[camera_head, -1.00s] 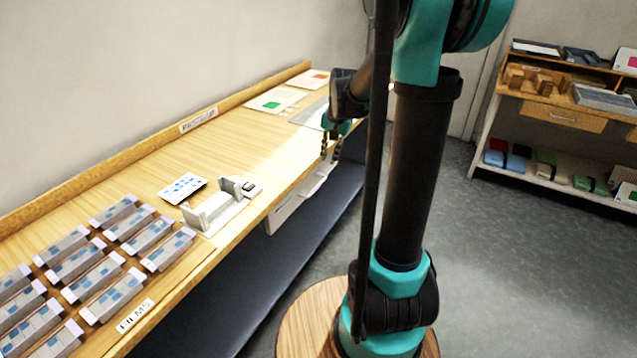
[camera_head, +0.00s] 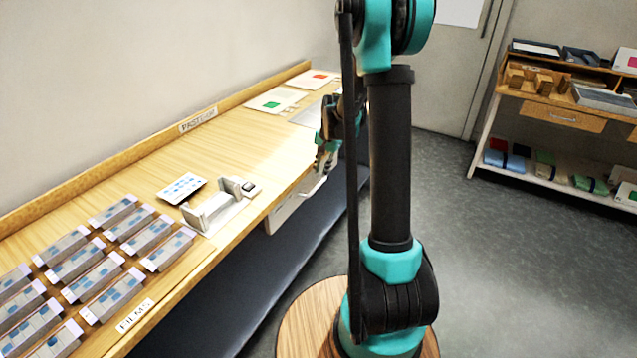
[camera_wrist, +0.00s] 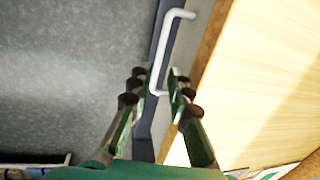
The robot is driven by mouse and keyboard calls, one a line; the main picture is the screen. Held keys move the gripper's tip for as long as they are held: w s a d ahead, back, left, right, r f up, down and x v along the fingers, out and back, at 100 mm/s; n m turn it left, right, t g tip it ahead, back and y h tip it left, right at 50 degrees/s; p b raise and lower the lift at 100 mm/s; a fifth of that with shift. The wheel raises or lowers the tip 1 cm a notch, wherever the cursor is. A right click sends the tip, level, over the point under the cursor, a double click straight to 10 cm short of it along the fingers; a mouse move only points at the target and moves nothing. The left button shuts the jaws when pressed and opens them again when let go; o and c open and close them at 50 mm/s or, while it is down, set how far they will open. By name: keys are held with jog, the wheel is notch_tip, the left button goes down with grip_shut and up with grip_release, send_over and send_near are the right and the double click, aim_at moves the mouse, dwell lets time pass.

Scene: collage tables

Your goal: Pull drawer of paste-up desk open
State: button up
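The paste-up desk (camera_head: 240,135) is a long wooden bench along the left wall. The pale drawer (camera_head: 284,212) sits under its front edge and looks shut or nearly so. Its white bar handle (camera_wrist: 171,48) shows clearly in the wrist view. My gripper (camera_head: 322,168) is at the desk's front edge by the drawer, partly behind my arm. In the wrist view my gripper (camera_wrist: 157,80) is open, with green fingers apart and dark tips. The lower end of the handle appears between the fingertips; contact cannot be told.
A white holder (camera_head: 218,208), a blue-marked card (camera_head: 181,188) and several grey blocks (camera_head: 118,211) lie on the desk. A stocked shelf unit (camera_head: 561,116) stands at the right. The grey floor (camera_head: 500,250) between is clear.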

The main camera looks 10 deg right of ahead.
aim_at(318, 187)
jog(key=f, duration=0.4)
jog(key=a+f, duration=0.1)
jog(key=f, duration=0.1)
jog(key=shift+w+f, duration=0.2)
jog(key=shift+w, duration=0.2)
grip_shut()
